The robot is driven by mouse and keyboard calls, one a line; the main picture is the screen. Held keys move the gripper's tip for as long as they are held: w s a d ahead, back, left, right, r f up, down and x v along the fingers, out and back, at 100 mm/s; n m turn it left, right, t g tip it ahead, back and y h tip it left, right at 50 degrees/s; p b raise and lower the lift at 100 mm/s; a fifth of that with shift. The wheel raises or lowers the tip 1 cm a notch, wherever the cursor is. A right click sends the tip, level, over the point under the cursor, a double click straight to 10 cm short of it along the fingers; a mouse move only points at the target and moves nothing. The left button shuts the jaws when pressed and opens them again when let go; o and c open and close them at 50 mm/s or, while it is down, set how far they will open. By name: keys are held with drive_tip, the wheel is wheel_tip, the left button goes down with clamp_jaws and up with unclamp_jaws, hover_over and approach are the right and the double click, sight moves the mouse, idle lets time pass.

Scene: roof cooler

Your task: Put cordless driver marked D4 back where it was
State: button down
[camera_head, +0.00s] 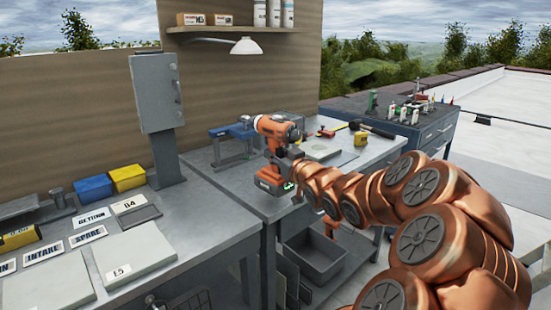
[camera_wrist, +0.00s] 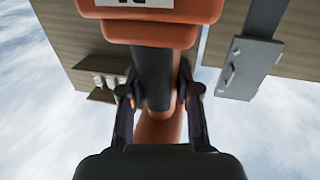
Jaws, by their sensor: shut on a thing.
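The orange and black cordless driver (camera_head: 275,150) is held upright above the back bench, its battery base down. In the wrist view the driver (camera_wrist: 152,35) fills the top centre, its marking cut off by the frame edge. My gripper (camera_wrist: 160,92) is shut on the driver's dark handle, one finger on each side. In the head view the gripper is mostly hidden by the driver and my arm. A card that seems to read D4 (camera_head: 130,205) lies on the left bench by a small grey tray (camera_head: 140,216), which looks empty.
Cards reading INTAKE (camera_head: 43,252) and SPARE (camera_head: 87,237) lie left of the tray. Yellow (camera_head: 128,177) and blue (camera_head: 94,187) bins stand behind. A grey cabinet on a post (camera_head: 158,95) rises between tray and driver.

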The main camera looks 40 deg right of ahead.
drive_tip(key=w+d+f, duration=0.4)
drive_tip(key=w+d, duration=0.1)
drive_tip(key=d, duration=0.1)
drive_tip(key=shift+d, duration=0.35)
idle(0.5)
drive_tip(key=shift+w+f, duration=0.1)
drive_tip(key=shift+f, duration=0.05)
drive_tip(key=c, duration=0.8)
unclamp_jaws()
drive_tip(key=shift+v, duration=6.05)
